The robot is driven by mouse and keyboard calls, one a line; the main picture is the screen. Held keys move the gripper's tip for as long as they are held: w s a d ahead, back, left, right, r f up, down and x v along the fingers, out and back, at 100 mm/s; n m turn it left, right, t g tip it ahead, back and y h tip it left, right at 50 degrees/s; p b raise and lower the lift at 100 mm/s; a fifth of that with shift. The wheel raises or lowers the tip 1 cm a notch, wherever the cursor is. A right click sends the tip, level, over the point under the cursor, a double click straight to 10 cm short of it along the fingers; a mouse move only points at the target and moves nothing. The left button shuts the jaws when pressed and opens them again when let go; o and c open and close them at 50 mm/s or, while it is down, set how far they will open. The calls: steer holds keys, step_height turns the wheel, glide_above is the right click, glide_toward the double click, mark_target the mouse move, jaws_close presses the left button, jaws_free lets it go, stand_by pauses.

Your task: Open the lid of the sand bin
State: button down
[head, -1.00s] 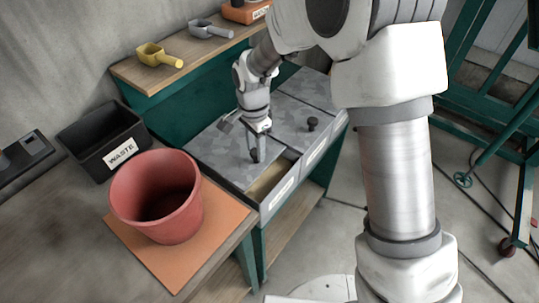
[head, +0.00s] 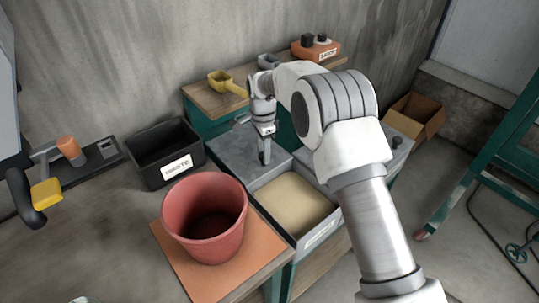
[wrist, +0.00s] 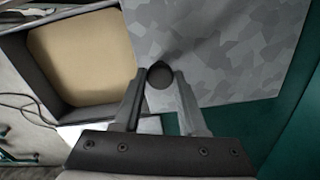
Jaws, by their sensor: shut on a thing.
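The sand bin (head: 318,232) stands in the bench, and pale sand (head: 292,203) fills much of its wide opening. Its grey mottled lid (head: 228,148) lies back behind the opening, toward the wall, flat as far as I can tell. My gripper (head: 264,160) points down and is shut on the lid's dark round knob. In the wrist view the knob (wrist: 160,76) sits between my fingertips, the lid (wrist: 235,50) lies to the right, and the sand (wrist: 82,58) shows at left. My arm hides part of the neighbouring bin.
A red pot (head: 205,222) stands on an orange board (head: 179,257) at the front. A black waste bin (head: 163,153) stands behind it. A yellow scoop (head: 224,82) and a labelled orange box (head: 316,48) sit on the back shelf. A second dark knob (head: 396,142) shows right of my arm.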

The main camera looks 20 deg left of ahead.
steer(key=shift+w+a, duration=0.15)
steer(key=shift+a, duration=0.05)
steer(key=shift+c, duration=2.3)
jaws_free()
step_height(320, 180, up, 18)
steer(key=p, duration=0.1)
steer(key=shift+f, duration=0.25)
steer(key=shift+d, duration=0.1)
